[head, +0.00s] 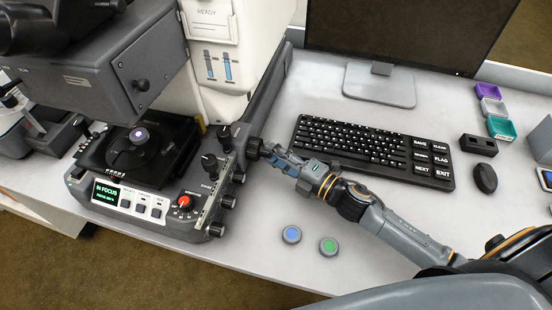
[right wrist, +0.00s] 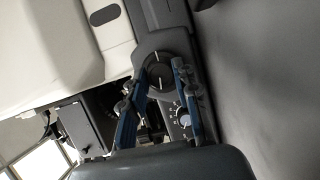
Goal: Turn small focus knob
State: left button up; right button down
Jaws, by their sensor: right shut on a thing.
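The infrared microscope (head: 130,205) stands at the left of the bench, and its small screen (head: 106,193) reads "IN FOCUS". A dark round knob (head: 254,148), which I take to be the small focus knob, sticks out of the microscope's right side. My right gripper (head: 268,153) is shut on this knob, coming in from the right. In the right wrist view the knob's face (right wrist: 159,76) with a white line lies between the two blue-sided fingers of the right gripper (right wrist: 158,82). The fingers partly hide the knob's sides. My left gripper is not in view.
Several smaller side knobs (head: 229,201) sit close in front of the held knob. A keyboard (head: 375,150) lies just behind and right of my right gripper. A blue button (head: 291,234) and a green button (head: 328,246) stand on the bench in front.

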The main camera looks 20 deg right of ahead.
dwell(0.3)
jog(key=shift+a, duration=0.1)
jog(key=c, duration=1)
grip_release()
jog(key=v, duration=1.2)
jog(key=shift+f, duration=0.1)
